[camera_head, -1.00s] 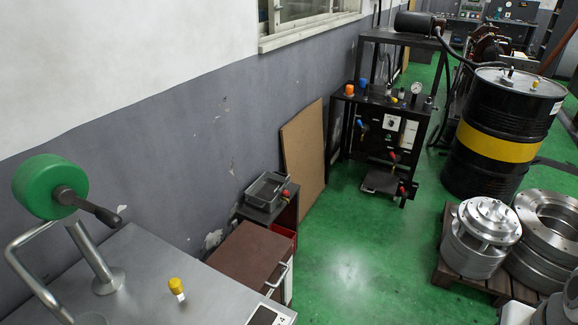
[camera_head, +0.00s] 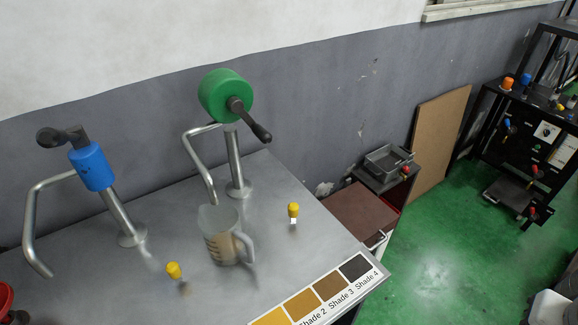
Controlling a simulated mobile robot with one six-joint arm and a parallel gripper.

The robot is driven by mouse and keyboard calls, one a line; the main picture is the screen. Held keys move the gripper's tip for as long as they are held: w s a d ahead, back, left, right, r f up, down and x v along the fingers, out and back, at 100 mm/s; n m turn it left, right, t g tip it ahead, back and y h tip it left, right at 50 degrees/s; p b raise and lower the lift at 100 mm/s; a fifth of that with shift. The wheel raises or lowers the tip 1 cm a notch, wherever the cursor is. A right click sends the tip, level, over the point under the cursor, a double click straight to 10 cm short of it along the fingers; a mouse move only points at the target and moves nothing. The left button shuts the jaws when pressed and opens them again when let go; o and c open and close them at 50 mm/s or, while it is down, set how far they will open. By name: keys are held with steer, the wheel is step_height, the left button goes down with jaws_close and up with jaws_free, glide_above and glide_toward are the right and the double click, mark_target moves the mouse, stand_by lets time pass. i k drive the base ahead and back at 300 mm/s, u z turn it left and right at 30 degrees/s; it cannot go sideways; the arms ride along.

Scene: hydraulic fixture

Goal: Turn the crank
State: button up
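A dark crank handle (camera_head: 252,121) is fixed to the face of a green drum (camera_head: 226,95), which sits on a slanted metal post at the back of a steel bench. The handle points down and to the right. A second, blue pump (camera_head: 92,166) to the left has a dark crank (camera_head: 62,136) on its top. Which crank is meant, I cannot tell. My gripper is not in view.
A measuring jug (camera_head: 221,236) stands on the steel bench (camera_head: 190,302) below the green drum. Yellow-topped knobs (camera_head: 293,211) and bent metal pipes (camera_head: 199,163) rise from the bench. Green floor (camera_head: 432,262) lies open to the right.

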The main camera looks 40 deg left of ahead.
mark_target(234, 104)
steer(key=u, duration=3.05)
steer(key=k, duration=1.1)
steer(key=z, duration=1.05)
steer(key=i, duration=1)
